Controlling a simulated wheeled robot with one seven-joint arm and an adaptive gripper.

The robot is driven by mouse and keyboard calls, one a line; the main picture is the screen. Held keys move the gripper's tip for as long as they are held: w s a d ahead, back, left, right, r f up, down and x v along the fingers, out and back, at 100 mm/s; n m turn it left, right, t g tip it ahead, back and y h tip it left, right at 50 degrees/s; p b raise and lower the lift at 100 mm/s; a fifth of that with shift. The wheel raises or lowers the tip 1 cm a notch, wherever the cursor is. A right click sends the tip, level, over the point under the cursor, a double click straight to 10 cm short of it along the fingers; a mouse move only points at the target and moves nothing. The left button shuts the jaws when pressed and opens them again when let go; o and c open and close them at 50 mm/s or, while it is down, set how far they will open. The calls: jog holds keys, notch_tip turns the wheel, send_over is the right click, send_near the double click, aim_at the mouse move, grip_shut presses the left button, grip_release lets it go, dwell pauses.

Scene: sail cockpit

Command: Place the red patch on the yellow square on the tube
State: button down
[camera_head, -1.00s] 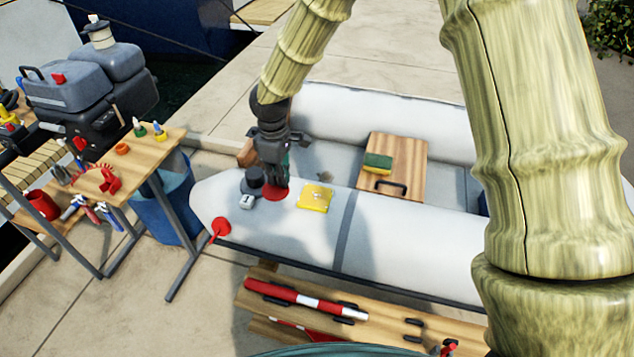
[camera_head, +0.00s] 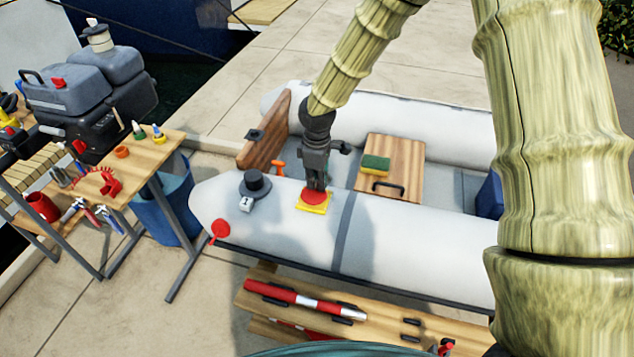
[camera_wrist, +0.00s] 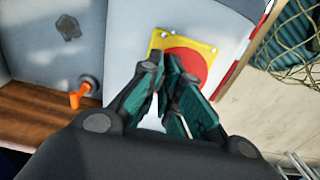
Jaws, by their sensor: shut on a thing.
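The red patch (camera_head: 315,197) is a flat round disc. It is over the yellow square (camera_head: 313,209) on the near white tube (camera_head: 400,245) of the dinghy. My gripper (camera_head: 317,187) points down at the patch and is shut on it. In the wrist view the red patch (camera_wrist: 187,68) lies beyond my gripper's green fingertips (camera_wrist: 172,78), with the yellow square (camera_wrist: 160,42) showing around its edge. I cannot tell whether the patch touches the square or is slightly above it.
A black cap-like valve (camera_head: 255,184) and a small white block (camera_head: 246,204) are on the tube to the left. A wooden seat with a green-yellow sponge (camera_head: 375,164) is behind. A tool table (camera_head: 150,150) stands at left. The tube to the right is clear.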

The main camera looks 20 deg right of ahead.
jog(key=shift+f, duration=0.55)
jog(key=shift+f, duration=0.15)
jog(key=c, duration=1.6)
grip_release()
jog(key=shift+c, duration=0.2)
notch_tip(320, 180, up, 12)
jog(key=shift+r, duration=0.2)
jog(key=shift+f, duration=0.1)
